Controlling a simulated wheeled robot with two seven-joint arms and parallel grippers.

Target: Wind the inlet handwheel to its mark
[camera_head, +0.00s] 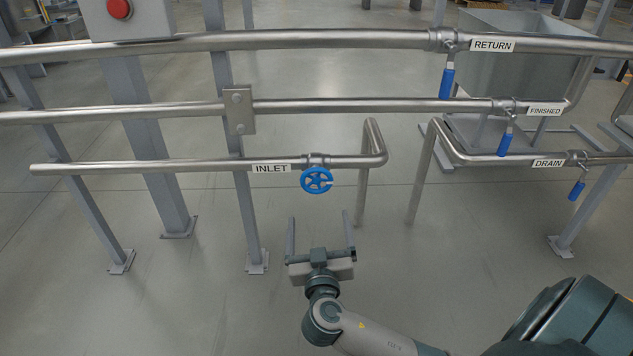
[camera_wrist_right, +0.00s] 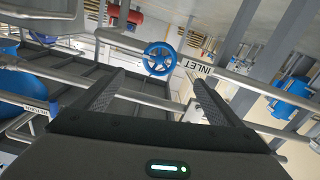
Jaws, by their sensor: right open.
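The blue inlet handwheel (camera_head: 317,180) sits on the lowest pipe (camera_head: 120,168), just right of the white INLET label (camera_head: 271,169). It also shows in the right wrist view (camera_wrist_right: 159,58), ahead of and between the two fingers. I cannot make out a mark on it. My right gripper (camera_head: 320,220) is open and empty, its fingers pointing toward the handwheel and apart from it. The fingers also show in the right wrist view (camera_wrist_right: 148,88). My left gripper is not in view.
Blue lever handles hang at the RETURN (camera_head: 447,82), FINISHED (camera_head: 505,143) and DRAIN (camera_head: 577,190) valves on the right. A red button (camera_head: 119,9) is on a grey box at top left. Grey posts (camera_head: 250,215) stand behind the pipes. The floor in front is clear.

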